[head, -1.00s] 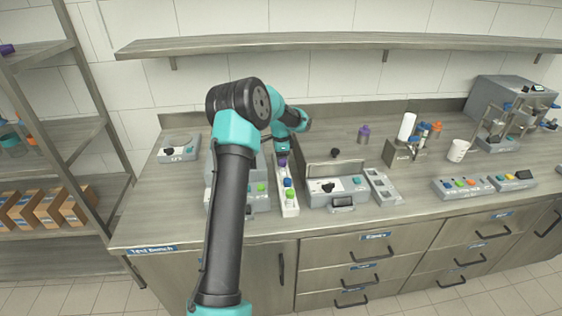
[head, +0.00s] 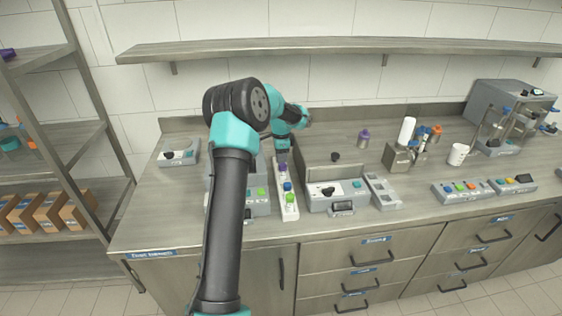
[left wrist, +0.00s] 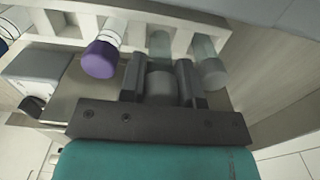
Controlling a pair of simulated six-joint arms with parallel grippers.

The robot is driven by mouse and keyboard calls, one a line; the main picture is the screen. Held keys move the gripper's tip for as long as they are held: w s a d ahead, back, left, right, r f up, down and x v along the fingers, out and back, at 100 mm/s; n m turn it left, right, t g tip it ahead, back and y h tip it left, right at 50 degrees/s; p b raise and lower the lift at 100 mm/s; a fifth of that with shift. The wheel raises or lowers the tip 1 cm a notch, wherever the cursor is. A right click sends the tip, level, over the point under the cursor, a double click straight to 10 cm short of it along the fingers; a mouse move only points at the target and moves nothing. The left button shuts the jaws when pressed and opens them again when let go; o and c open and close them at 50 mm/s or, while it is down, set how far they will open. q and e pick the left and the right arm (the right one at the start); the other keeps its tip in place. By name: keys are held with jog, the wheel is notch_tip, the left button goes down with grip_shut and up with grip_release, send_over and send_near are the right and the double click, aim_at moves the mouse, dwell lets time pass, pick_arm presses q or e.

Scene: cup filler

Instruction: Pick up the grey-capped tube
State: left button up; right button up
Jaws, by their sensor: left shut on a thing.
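My left gripper (left wrist: 160,80) is shut on a tube with a grey cap (left wrist: 160,88), with one finger on each side of the cap. The tube's pale body runs up toward the white rack (left wrist: 190,18); I cannot tell whether it is still seated. A second tube with a greyish cap (left wrist: 212,74) is just right of the fingers, and a purple-capped tube (left wrist: 101,60) is to the left. In the head view my left gripper (head: 282,154) is at the far end of the narrow white rack (head: 289,211), and its fingertips are hidden. My right gripper is out of view.
Green (head: 289,198) and blue caps (head: 288,186) stand in the rack's near part. A grey device (head: 336,194) stands right of the rack. A purple-topped bottle (head: 364,138) and a white mug (head: 457,154) are further right.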

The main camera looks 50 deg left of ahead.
pick_arm(q)
notch_tip(320, 180, up, 7)
jog(key=shift+r, duration=0.1)
dwell(0.6)
